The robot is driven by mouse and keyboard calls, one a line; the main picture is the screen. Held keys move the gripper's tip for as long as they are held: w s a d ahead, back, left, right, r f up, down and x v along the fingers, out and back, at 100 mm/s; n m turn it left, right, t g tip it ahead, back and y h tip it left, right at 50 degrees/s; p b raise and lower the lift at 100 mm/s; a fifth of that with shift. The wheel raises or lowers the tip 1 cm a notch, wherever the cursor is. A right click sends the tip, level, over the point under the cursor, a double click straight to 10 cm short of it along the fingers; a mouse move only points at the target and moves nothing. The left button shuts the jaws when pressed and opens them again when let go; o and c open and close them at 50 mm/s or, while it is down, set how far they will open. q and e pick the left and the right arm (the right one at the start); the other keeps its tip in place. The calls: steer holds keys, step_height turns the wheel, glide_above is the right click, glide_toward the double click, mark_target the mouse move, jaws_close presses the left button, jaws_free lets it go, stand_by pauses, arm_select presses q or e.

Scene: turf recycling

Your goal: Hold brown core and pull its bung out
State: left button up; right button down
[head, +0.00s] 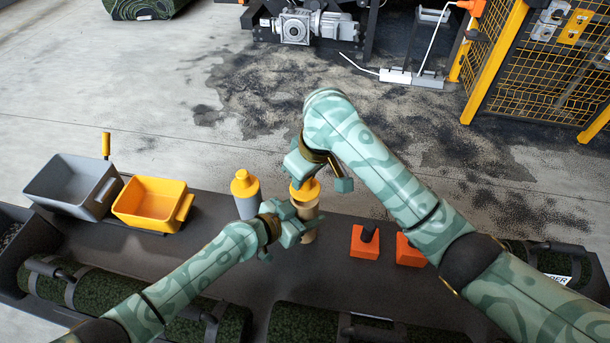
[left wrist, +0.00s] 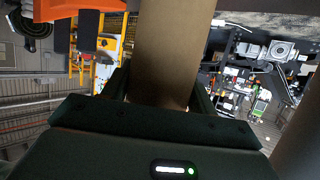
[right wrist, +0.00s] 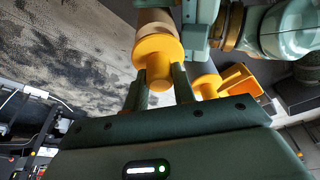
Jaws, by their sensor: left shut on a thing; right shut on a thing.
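The brown core (head: 309,222) stands upright near the middle of the bench in the head view, partly covered by my left gripper. My left gripper (head: 291,222) is shut on the core's side. The core (left wrist: 165,50) also fills the middle of the left wrist view, between the fingers. A yellow bung (head: 305,190) sits at the core's upper end. My right gripper (head: 321,172) is above it, shut on the bung's knob. In the right wrist view the bung (right wrist: 158,55) is between the fingers, its flange against the core's end (right wrist: 155,17); I see no clear gap.
A grey core (head: 247,205) with a yellow bung stands just left. A grey bin (head: 57,199) and a yellow bin (head: 128,219) are further left. Two orange blocks (head: 362,248) (head: 408,257) sit at right, partly under my right arm. Rolled turf (head: 85,298) lies along the near edge.

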step_height(320, 180, up, 4)
steer(key=shift+f, duration=0.2)
arm_select(q)
steer(key=o, duration=1.4)
steer(key=shift+o, duration=0.2)
